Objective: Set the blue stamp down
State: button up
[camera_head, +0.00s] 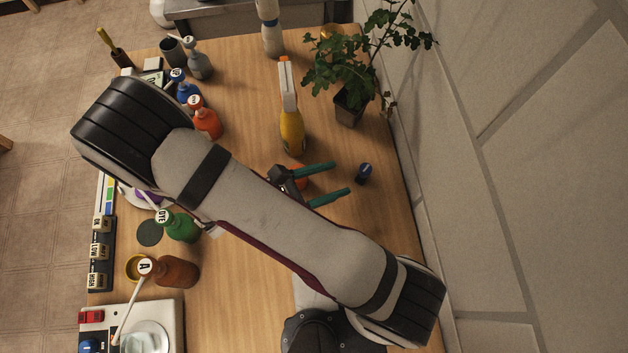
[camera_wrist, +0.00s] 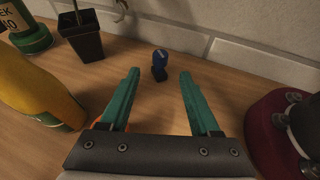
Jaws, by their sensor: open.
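The blue stamp (camera_head: 364,172) is small, with a blue top and a dark lower part. It stands upright on the wooden table near the wall-side edge. In the wrist view, the stamp (camera_wrist: 160,66) is beyond the fingertips, roughly centred between them. My gripper (camera_head: 342,178) has two green fingers, spread open and empty, pointing toward the stamp with a gap between. In the wrist view, the open gripper (camera_wrist: 160,73) shows nothing between its fingers. No finger appears to touch the stamp.
A yellow spray bottle (camera_head: 291,130) stands beside my gripper. A potted plant (camera_head: 350,105) is near the wall. Orange (camera_head: 207,121) and green (camera_head: 182,228) bottles line the left side. The tabletop (camera_head: 365,220) around the stamp is clear.

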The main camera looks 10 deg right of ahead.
jog(key=v, duration=0.4)
jog(key=shift+r, duration=0.1)
jog(key=s+d+r+m+g+y, duration=0.1)
jog(key=s+r+m+y, duration=0.3)
jog(key=m, duration=0.9)
jog(key=s+d+r+m+g+y, duration=0.2)
jog(key=s+r+m+g+y, duration=0.1)
jog(key=r+m+y, duration=0.7)
jog(key=shift+s+r+m+g+y, duration=0.35)
jog(key=shift+s+m, duration=0.55)
jog(key=shift+m, duration=1.1)
